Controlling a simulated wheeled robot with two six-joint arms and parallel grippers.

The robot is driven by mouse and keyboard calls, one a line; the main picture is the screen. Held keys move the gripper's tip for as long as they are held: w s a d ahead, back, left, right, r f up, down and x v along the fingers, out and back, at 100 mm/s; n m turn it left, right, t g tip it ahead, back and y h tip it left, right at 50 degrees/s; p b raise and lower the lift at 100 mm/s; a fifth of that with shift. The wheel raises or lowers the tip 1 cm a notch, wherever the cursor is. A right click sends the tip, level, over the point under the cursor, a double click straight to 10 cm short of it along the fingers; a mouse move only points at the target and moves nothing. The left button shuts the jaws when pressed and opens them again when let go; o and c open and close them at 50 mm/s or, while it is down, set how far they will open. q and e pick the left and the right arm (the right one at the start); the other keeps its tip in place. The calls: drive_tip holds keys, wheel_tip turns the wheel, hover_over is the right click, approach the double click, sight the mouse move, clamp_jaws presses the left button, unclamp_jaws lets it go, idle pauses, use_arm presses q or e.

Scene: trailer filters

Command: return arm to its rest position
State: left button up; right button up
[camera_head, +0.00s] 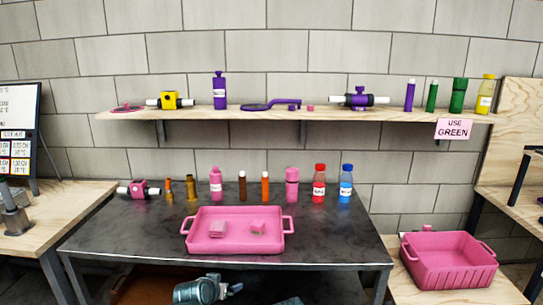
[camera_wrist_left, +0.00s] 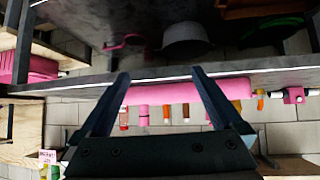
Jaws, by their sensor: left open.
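My left gripper (camera_wrist_left: 159,73) shows in the left wrist view with its two dark fingers spread apart and nothing between them. That view is upside down and has the front edge of the dark table (camera_wrist_left: 270,66) crossing behind the fingertips. The pink tray (camera_wrist_left: 175,92) shows beyond the fingers, apart from them. In the head view I cannot make out the left gripper's fingers, and the right gripper does not show.
The dark table (camera_head: 130,228) holds a pink tray (camera_head: 191,245) with two pink blocks and a row of bottles behind. A wall shelf (camera_head: 220,112) holds several coloured parts. A pink crate (camera_head: 448,262) stands at right. A grey pot (camera_wrist_left: 186,40) sits under the table.

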use_arm(q)
drive_tip(key=s+d+f+m+g+y, duration=0.1)
drive_tip(key=s+d+f+g, duration=0.2)
drive_tip(key=s, duration=0.4)
drive_tip(key=s+d+f+g+y, duration=0.1)
drive_tip(key=s+d+f+g, duration=0.2)
drive_tip(key=s, duration=0.5)
drive_tip(key=s+d+f+m+g+y, duration=0.1)
drive_tip(key=s+d+f+g, duration=0.2)
drive_tip(key=s, duration=0.4)
wheel_tip(320, 180, up, 14)
drive_tip(key=g+p, duration=0.1)
drive_tip(key=p, duration=1.1)
drive_tip(key=shift+a+p, duration=0.3)
drive_tip(key=shift+p, duration=0.05)
